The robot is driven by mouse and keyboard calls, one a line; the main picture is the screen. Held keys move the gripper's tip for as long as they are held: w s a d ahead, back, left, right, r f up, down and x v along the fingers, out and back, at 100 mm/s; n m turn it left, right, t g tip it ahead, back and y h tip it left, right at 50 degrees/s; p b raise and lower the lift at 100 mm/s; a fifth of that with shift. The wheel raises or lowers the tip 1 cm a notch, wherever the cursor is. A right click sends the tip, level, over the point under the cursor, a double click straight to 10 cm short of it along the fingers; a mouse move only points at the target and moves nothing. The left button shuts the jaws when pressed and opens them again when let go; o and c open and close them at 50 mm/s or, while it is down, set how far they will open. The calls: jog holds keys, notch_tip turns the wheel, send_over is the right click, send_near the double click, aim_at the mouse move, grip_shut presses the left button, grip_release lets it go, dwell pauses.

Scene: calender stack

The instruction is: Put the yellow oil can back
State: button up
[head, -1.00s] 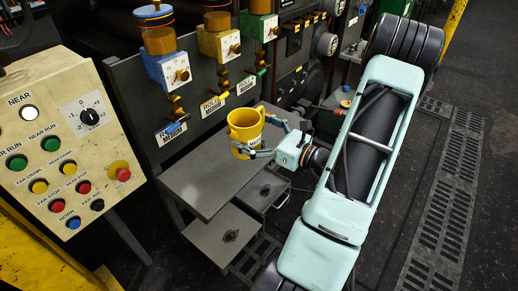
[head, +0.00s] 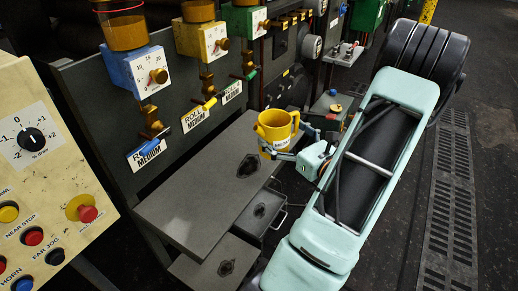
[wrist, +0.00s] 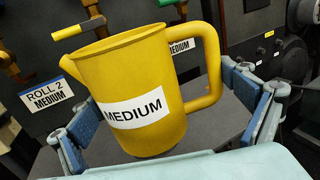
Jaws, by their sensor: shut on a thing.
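The yellow oil can (head: 275,130) is upright, with a spout, a side handle and a white MEDIUM label. My gripper (head: 292,146) is shut on it, with a finger on each side. The wrist view shows the can (wrist: 130,85) large between my gripper's blue-grey fingers (wrist: 168,135), its handle to the right. In the head view the can is at the right side of the grey shelf (head: 185,200). I cannot tell whether its base touches the shelf. A dark can-shaped mark (head: 250,164) lies bare on the shelf, left of the can.
Lower grey trays (head: 205,262) with similar dark marks sit below the shelf. A panel with ROLL and MEDIUM labels (head: 195,120) and oilers stands behind. A button console (head: 45,175) is at left. Floor to the right of my arm is open.

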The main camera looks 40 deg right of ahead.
jog(key=w+d+f+b, duration=0.1)
jog(key=w+d+f, duration=0.1)
jog(key=w+f, duration=0.1)
jog(key=w+d+f+b, duration=0.2)
jog(key=w+f, duration=0.1)
jog(key=w, duration=0.1)
jog(key=w+d+f+b, duration=0.1)
jog(key=w+d+f, duration=0.1)
jog(key=w+f, duration=0.1)
jog(key=shift+w+d, duration=0.2)
jog(key=shift+w, duration=0.5)
jog(key=shift+w+d+f+b, duration=0.1)
jog(key=shift+w+f+b, duration=0.1)
jog(key=shift+f+b, duration=0.6)
jog(key=shift+w+d+f+b, duration=0.15)
jog(key=shift+f+b, duration=0.2)
jog(key=shift+f, duration=0.75)
jog(key=shift+f, duration=0.2)
jog(key=o, duration=1.4)
